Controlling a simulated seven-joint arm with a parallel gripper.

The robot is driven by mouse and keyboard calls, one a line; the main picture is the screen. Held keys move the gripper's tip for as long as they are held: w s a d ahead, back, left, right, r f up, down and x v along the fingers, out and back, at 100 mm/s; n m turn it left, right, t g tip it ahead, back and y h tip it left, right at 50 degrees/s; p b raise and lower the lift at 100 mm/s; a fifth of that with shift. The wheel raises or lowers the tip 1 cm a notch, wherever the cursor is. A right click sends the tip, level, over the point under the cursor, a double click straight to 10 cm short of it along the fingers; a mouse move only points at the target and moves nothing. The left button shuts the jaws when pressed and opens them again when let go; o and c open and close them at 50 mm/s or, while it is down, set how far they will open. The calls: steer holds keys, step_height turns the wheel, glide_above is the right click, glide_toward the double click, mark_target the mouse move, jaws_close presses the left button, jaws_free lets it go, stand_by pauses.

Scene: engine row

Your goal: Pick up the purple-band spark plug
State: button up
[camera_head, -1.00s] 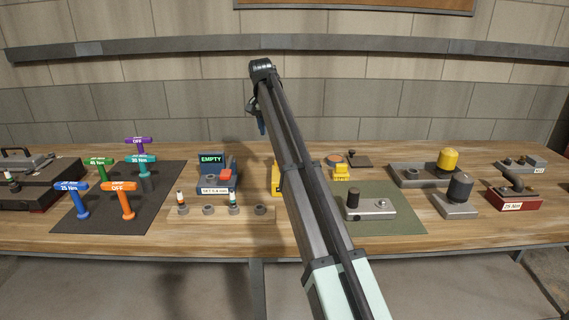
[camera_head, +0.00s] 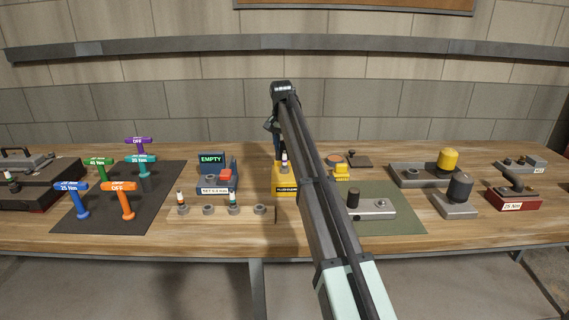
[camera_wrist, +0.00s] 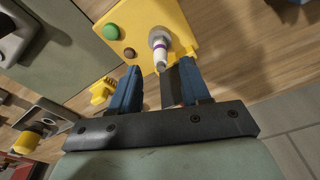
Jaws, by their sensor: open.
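The purple-band spark plug (camera_wrist: 160,45) is white with a purple ring and a metal end. It stands on a yellow box (camera_wrist: 174,20) with a green and a brown button. In the head view the plug (camera_head: 284,161) shows on top of the yellow box (camera_head: 285,190), beside my arm. My gripper (camera_wrist: 161,68) is open and empty in the wrist view. The plug's near end appears between or just beyond the fingertips; I cannot tell the exact gap. In the head view my gripper (camera_head: 277,148) is above the box, partly hidden by my arm.
A wooden rack (camera_head: 207,214) at the front holds plugs with other bands. A display reading EMPTY (camera_head: 211,160) stands left of the box. A green mat (camera_head: 400,226) with a metal part lies to the right. T-handles stand on a dark mat (camera_head: 102,225) at left.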

mark_target(285, 164)
steer(key=shift+w+d+f, duration=0.1)
steer(key=shift+w+f, duration=0.1)
steer(key=shift+f, duration=1.15)
steer(key=shift+w+f, duration=0.15)
steer(key=shift+f, duration=1.15)
steer(key=shift+c, duration=0.5)
jaws_close()
